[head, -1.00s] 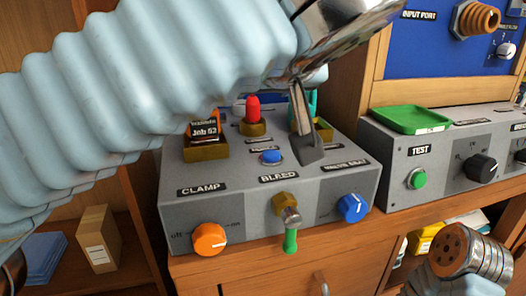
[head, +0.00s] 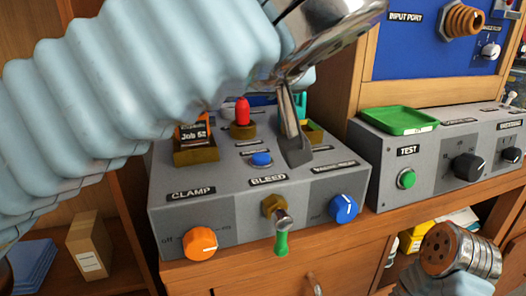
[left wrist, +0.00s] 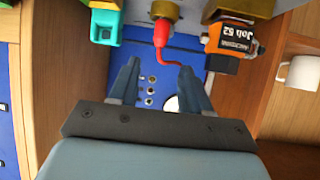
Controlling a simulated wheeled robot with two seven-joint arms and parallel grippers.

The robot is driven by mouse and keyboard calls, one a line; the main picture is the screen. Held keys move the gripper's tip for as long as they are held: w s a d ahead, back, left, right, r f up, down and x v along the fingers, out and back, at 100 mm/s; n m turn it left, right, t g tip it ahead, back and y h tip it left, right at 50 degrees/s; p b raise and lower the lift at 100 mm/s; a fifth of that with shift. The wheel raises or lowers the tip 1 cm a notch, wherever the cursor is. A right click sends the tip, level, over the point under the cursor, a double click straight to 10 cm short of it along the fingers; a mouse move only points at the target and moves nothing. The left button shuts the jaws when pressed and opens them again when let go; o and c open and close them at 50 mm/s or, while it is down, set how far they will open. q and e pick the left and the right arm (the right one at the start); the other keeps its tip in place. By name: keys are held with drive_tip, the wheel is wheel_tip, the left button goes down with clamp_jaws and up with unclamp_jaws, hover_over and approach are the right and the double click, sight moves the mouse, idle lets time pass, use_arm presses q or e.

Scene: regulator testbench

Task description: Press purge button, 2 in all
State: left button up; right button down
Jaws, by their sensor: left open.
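A blue push button (head: 260,159) sits on top of the grey control box (head: 228,207), behind the BLEED label. Its own small label is too blurred to read, so I cannot confirm it is the purge button. My left gripper (head: 294,128) hangs over the box, just right of the button and apart from it in the picture. In the left wrist view the left gripper (left wrist: 160,75) is open with nothing between its fingers. The button cannot be made out there. Part of my right arm shows at the lower right, without any fingers visible.
On the box stand a red-tipped piece (head: 242,112) and a Job 52 block (head: 195,145). An orange knob (head: 200,244), a blue knob (head: 344,208) and a green-tipped lever (head: 281,242) are on its front. A second box with a green TEST button (head: 406,179) stands right.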

use_arm(q)
clamp_jaws()
idle(1.5)
